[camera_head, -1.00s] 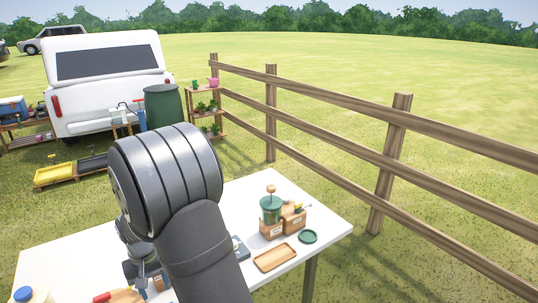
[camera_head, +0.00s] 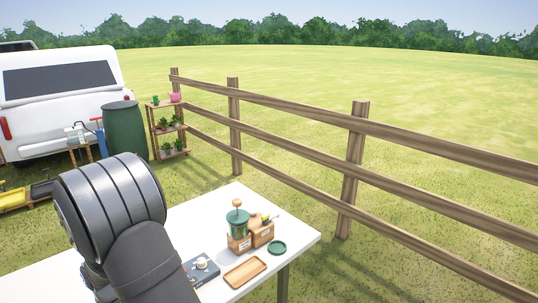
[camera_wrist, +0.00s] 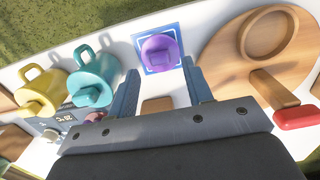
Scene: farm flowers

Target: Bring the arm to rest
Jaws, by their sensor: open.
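My gripper (camera_wrist: 159,70) is open in the wrist view, its two blue-grey fingers apart with nothing held between them. It hangs above the white table (camera_head: 196,219). A purple knob-like thing (camera_wrist: 159,50) on a blue and white square (camera_wrist: 178,59) shows beyond the fingertips; I cannot tell the exact gap. In the head view my arm fills the lower left and the gripper itself is hidden.
A green grinder (camera_head: 238,226), wooden tray (camera_head: 245,272) and green coaster (camera_head: 277,248) sit toward the table's right end. A fence (camera_head: 350,185) stands behind.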

